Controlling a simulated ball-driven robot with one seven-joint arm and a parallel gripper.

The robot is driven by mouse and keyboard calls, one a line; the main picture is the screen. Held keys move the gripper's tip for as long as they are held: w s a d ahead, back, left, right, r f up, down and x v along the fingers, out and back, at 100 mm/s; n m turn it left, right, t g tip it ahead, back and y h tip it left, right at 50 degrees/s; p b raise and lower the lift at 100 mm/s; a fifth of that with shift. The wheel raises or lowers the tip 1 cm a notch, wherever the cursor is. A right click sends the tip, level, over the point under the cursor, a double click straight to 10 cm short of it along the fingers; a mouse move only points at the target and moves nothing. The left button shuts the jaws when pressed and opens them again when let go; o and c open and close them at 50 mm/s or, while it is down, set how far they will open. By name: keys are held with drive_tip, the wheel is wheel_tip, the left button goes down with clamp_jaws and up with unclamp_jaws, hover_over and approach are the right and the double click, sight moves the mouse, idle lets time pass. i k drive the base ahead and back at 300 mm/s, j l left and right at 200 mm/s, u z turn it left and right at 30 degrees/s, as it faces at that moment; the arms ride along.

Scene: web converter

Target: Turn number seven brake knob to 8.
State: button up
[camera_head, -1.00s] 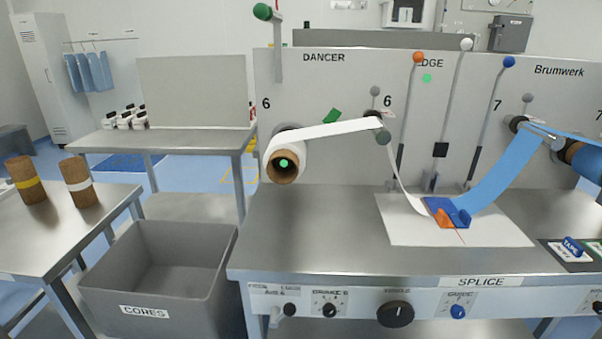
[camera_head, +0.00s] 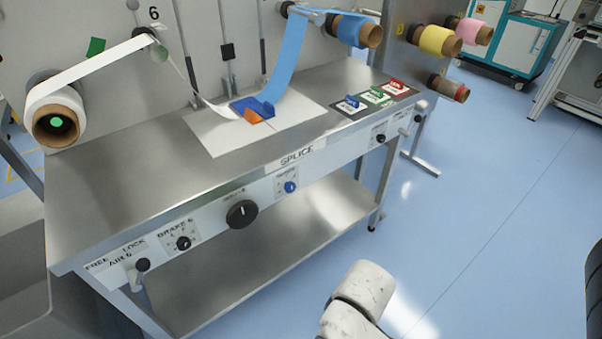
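The front panel of the splice table (camera_head: 215,215) carries several knobs. At its right end is a small black knob (camera_head: 381,138) on a white dial plate; its label and pointer setting are too small to read, though its place mirrors the brake 6 knob (camera_head: 183,243) at the left end. Another small black knob or lever (camera_head: 403,132) sits just right of it. A large black knob (camera_head: 242,214) and a blue knob (camera_head: 290,187) are between the two ends. A white rounded link of my arm shows at the bottom, well short of the panel. My gripper is not in view.
A white roll (camera_head: 56,112) and a blue roll (camera_head: 352,30) feed webs to the blue splice block (camera_head: 252,106). Yellow (camera_head: 434,40) and pink (camera_head: 468,30) rolls stick out beyond the table. The blue floor (camera_head: 480,180) right of the table is clear.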

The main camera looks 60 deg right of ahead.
sight(381, 138)
drive_tip(key=z, duration=1.5)
